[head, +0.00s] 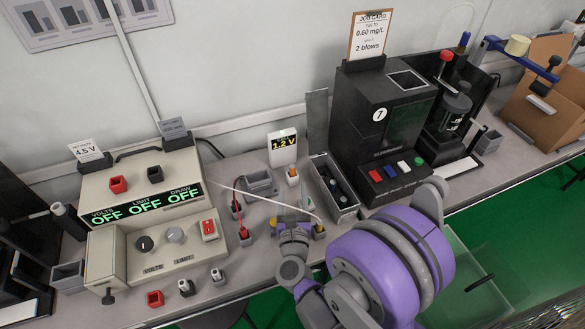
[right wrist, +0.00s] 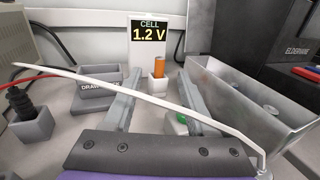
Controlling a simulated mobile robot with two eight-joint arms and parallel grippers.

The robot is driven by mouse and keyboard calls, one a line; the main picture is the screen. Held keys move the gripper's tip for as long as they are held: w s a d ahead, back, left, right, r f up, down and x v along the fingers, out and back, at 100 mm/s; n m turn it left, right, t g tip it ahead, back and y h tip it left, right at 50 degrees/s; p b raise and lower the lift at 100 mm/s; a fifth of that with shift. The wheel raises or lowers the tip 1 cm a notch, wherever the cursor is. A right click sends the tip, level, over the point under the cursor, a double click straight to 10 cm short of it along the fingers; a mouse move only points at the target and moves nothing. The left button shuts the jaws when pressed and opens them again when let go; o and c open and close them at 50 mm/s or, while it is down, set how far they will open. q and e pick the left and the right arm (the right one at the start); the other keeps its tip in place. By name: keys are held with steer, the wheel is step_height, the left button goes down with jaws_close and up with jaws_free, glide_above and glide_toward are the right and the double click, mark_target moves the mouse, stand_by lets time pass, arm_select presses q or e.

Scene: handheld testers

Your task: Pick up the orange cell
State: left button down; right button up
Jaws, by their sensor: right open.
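The orange cell (head: 292,172) stands upright in a small white holder (head: 293,181), in front of a display reading 1.2 V (head: 282,146). In the right wrist view the cell (right wrist: 159,67) shows above the holder's rim (right wrist: 157,88); its lower part is hidden inside. My right gripper (head: 291,215) is on the near side of the cell. In the wrist view its two fingers (right wrist: 150,92) are apart and empty, with the cell beyond and between their tips. My left gripper is not in view.
A white cable (right wrist: 130,92) crosses in front of the right fingers. A metal bin (right wrist: 255,98) stands close on the right, a grey tray (right wrist: 98,92) on the left. The power supply (head: 130,190) and black tester (head: 375,110) flank the area.

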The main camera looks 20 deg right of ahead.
mark_target(293, 167)
steer(key=x, duration=0.9)
steer(key=shift+w+d+p, duration=0.15)
steer(key=shift+w+p, duration=0.05)
steer(key=shift+p, duration=0.15)
jaws_close()
steer(key=shift+s, duration=0.1)
